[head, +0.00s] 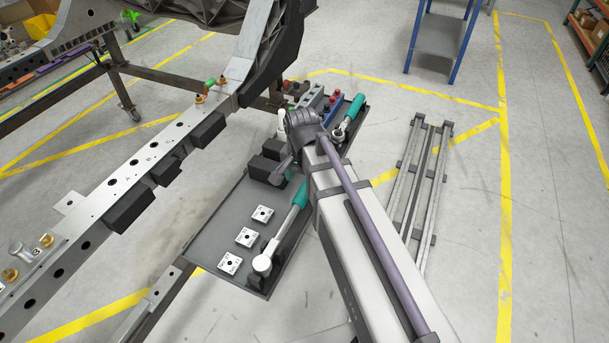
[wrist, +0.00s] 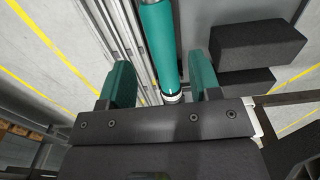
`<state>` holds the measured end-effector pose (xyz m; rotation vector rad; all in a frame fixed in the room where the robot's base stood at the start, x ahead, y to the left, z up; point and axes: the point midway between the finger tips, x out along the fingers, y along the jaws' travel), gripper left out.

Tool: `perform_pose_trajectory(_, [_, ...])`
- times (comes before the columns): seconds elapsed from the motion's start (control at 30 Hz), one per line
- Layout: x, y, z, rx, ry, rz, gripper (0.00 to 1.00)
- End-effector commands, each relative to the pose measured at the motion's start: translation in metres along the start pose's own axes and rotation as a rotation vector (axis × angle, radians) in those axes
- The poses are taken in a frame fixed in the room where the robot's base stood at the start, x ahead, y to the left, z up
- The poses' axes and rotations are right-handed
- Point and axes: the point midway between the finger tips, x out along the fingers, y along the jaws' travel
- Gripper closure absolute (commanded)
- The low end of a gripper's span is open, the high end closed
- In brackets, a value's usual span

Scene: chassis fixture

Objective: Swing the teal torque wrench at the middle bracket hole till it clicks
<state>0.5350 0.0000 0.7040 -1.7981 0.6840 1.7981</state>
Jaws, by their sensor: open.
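Two wrenches with teal handles lie along the right side of the grey tray (head: 215,225): a near one (head: 282,228) with its round white head towards the front, and a far one (head: 348,118). In the wrist view, a teal handle (wrist: 158,45) runs between the two teal fingers of my gripper (wrist: 162,85). The fingers stand open, with a gap on each side of it. I cannot tell how deep the handle sits between them. In the head view my arm hides part of the tray. I cannot tell which hole on the long metal beam (head: 140,165) is the middle bracket hole.
Three white square plates (head: 246,237) lie on the tray. Black blocks stand near its middle, also in the wrist view (wrist: 258,46). Brass fittings (head: 46,240) sit on the beam.

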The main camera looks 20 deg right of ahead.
Motion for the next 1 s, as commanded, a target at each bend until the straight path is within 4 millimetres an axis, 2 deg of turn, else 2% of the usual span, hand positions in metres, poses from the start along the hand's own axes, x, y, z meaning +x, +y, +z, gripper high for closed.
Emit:
perform_pose_trajectory(0.03, [0.016,0.000,0.000,0.000,0.000,0.000,0.43])
perform_pose_trajectory(0.2, [0.050,0.000,0.000,-0.001,0.000,0.000,0.43])
perform_pose_trajectory(0.4, [0.082,0.000,0.000,-0.002,0.000,0.000,0.43])
perform_pose_trajectory(0.5, [0.087,0.000,0.000,-0.002,0.000,0.000,0.43])
perform_pose_trajectory(0.77, [0.086,0.000,0.000,-0.002,0.000,0.000,0.43])
perform_pose_trajectory(1.0, [0.086,0.000,0.000,-0.002,0.000,0.000,0.64])
